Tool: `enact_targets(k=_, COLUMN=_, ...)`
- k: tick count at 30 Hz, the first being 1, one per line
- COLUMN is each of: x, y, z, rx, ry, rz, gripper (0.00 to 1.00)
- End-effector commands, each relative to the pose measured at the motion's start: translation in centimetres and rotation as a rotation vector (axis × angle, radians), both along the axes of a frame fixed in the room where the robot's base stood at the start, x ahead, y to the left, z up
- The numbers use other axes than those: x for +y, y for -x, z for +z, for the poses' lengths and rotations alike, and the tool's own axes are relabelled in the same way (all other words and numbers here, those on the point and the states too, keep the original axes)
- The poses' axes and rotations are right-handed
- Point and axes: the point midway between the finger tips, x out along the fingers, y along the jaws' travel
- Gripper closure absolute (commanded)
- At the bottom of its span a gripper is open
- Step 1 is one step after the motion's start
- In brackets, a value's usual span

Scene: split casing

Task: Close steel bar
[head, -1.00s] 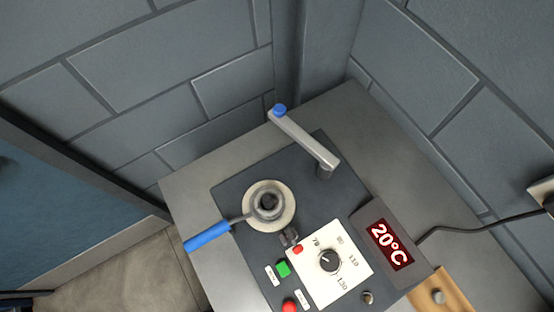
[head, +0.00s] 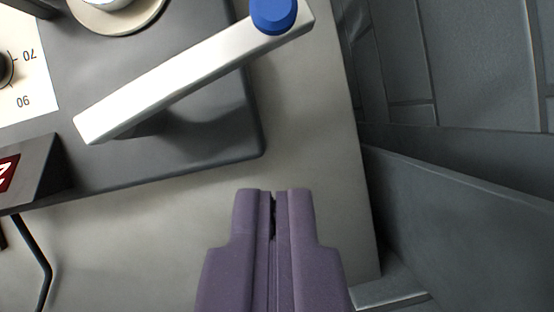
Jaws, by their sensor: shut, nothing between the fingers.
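The steel bar (head: 190,72) is a pale metal arm running from the lower left to the upper right of the view. A blue knob (head: 273,14) sits at its upper right end. The bar stands a little above the dark plate (head: 205,130) of the machine, and its shadow falls on the plate. My gripper (head: 272,194) is purple, shut and empty. Its fingertips point up the picture at the area below the bar, apart from it in the picture. How high the fingertips are above the tabletop is hard to tell.
A round cream ring (head: 122,22) with a metal part lies at the top left. A white dial panel (head: 28,90) and a display housing (head: 38,172) stand at the left, with a black cable (head: 40,262) below. A grey wall (head: 450,190) rises close on the right.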

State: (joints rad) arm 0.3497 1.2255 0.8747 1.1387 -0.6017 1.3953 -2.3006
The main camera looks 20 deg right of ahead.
Motion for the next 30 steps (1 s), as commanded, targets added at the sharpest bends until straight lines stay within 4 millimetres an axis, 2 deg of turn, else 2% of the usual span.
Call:
enact_targets(k=10, x=1.2, y=2.6, z=-6.8, rx=0.002, ry=0.000, rz=-0.001, gripper=1.00)
enact_targets(k=18, x=2.6, y=5.7, z=-6.6, rx=-0.001, ry=0.001, rz=-0.002, gripper=1.00)
enact_targets(k=30, x=2.8, y=6.1, z=-6.7, rx=-0.002, ry=0.001, rz=-0.004, gripper=1.00)
